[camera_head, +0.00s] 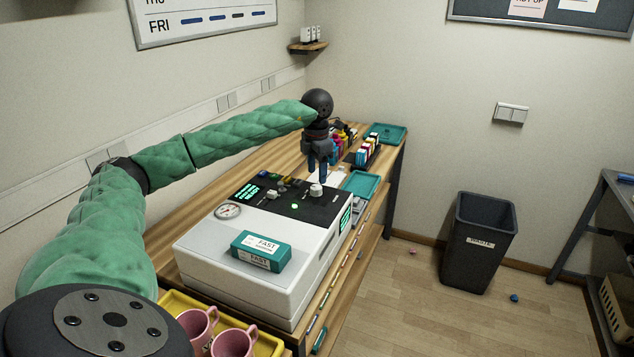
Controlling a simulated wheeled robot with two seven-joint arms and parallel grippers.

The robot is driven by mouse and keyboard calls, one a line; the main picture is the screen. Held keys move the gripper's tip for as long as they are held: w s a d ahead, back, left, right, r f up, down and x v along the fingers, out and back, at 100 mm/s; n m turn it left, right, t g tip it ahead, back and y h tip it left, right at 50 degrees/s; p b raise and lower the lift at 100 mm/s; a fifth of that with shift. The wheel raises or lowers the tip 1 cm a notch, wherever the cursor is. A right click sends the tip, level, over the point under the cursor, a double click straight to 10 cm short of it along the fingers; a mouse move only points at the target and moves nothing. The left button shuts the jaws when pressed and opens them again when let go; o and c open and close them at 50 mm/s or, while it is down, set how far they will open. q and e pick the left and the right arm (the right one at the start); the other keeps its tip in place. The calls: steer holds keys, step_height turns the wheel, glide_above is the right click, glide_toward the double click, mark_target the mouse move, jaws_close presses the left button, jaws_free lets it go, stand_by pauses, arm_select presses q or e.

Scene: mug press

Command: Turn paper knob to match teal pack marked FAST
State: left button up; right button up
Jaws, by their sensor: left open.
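The white mug press (205,243) stands on the wooden table with a black control panel on top. A teal pack (262,250) marked FAST lies on the front of its top. Two pale knobs show on the panel, one at the left (272,195) and one at the right (316,189); I cannot read which is the paper knob. My left gripper (318,176) is open, fingers pointing down, just above the right knob. I cannot tell whether the fingertips touch it. My right gripper is out of view.
A round gauge (228,211) and a lit green button (295,206) are on the press. A yellow tray (268,345) with pink mugs (232,342) is in front. Bottles, a teal tray (361,184) and another tray (386,132) are behind. A dark bin (478,245) stands on the floor.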

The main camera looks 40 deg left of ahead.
mark_target(317, 186)
arm_select(q)
steer(key=shift+r, duration=1.6)
